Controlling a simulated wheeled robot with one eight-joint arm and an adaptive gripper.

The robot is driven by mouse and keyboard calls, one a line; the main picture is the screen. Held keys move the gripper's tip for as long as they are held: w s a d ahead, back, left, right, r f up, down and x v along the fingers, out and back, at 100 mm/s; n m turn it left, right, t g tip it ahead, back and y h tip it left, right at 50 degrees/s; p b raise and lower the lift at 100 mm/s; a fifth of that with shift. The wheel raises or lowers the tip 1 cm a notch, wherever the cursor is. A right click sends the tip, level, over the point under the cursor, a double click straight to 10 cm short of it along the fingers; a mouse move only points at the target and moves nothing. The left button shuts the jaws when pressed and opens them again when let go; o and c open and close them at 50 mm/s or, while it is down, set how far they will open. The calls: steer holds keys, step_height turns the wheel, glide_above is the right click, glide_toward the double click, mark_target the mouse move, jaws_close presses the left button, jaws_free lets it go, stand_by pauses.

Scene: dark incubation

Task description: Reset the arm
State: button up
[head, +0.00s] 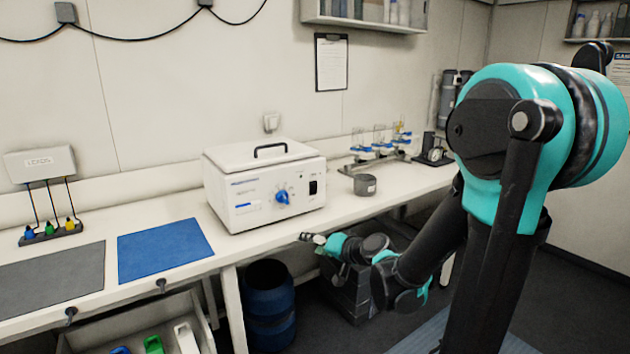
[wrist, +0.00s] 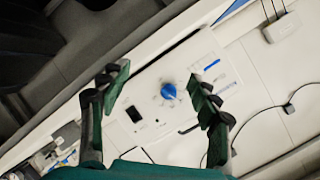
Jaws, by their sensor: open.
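My arm, teal and black, stands at the right of the head view and reaches low toward the bench front. My gripper (head: 314,239) is small there, in front of and below the bench edge, to the lower right of the white incubator box (head: 262,187). In the wrist view my gripper (wrist: 160,84) has its two dark fingers spread wide with nothing between them. The white box's front shows beyond the fingers, with its blue knob (wrist: 168,91) and black switch (wrist: 133,114). The box lid is down, with a black handle on top.
A blue mat (head: 163,250) and a grey mat (head: 45,283) lie on the bench. A grey round pot (head: 365,185) stands right of the box, before a rack of glassware (head: 378,150). A blue bin (head: 269,305) stands under the bench, left of my gripper.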

steer(key=s+d+f+g+h, duration=0.3)
steer(key=s+d+f, duration=0.3)
steer(key=s+d, duration=0.3)
steer(key=s+d+f+n+g+h, duration=0.1)
steer(key=s+d+f+g+h, duration=0.2)
steer(key=s+d+f+h, duration=0.3)
steer(key=s+d, duration=0.4)
steer(key=d, duration=0.1)
steer(key=shift+f, duration=0.3)
steer(key=shift+w, duration=0.1)
